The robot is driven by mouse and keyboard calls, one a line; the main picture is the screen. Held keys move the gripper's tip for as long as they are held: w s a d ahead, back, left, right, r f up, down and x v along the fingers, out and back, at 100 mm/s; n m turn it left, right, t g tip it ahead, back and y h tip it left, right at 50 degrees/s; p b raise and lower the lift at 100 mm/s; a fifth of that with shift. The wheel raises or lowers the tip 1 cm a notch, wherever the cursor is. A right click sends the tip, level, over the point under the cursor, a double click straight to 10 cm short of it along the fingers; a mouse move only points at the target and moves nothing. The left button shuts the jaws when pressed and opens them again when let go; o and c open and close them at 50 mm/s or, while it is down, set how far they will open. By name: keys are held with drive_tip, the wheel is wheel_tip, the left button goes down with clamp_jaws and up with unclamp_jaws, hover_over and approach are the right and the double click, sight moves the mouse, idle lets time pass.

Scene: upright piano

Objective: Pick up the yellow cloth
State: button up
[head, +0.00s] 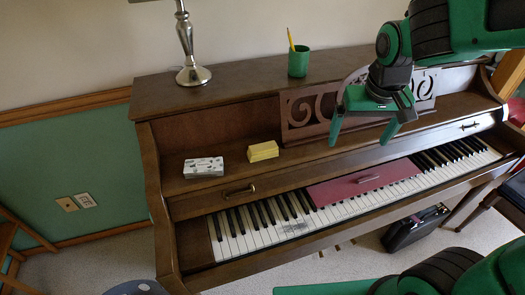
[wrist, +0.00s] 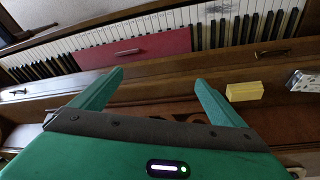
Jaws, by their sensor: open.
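The yellow cloth (head: 263,151) is a small folded yellow block on the piano's shelf above the keys, left of the carved music stand. In the wrist view the yellow cloth (wrist: 244,91) lies to the right of my fingers, apart from them. My gripper (head: 363,138) is open and empty, in front of the music stand and to the right of the cloth in the head view. In the wrist view my gripper (wrist: 158,82) shows both green fingers spread, with the piano's wood behind them. The cloth is in full view in the head view.
A white patterned box (head: 204,167) sits close left of the cloth. The carved music stand (head: 300,112) rises right of it. A lamp (head: 190,50) and a green cup (head: 298,62) with a pencil stand on top. A red strip (head: 362,186) covers some keys.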

drive_tip(key=w+a+n, duration=0.2)
drive_tip(key=w+a, duration=0.2)
drive_tip(key=a, duration=0.7)
drive_tip(key=n+t+y, duration=0.1)
drive_tip(key=n+y, duration=0.1)
approach(263, 148)
drive_tip(key=x, duration=0.3)
drive_tip(key=shift+s+d+f, duration=0.1)
drive_tip(key=shift+f, duration=0.25)
drive_tip(key=shift+w+x, duration=0.1)
drive_tip(key=shift+x, duration=1.45)
drive_tip(key=shift+w+x, duration=0.15)
drive_tip(key=shift+x, duration=1.4)
drive_tip(key=shift+r, duration=0.1)
drive_tip(key=c, duration=1.1)
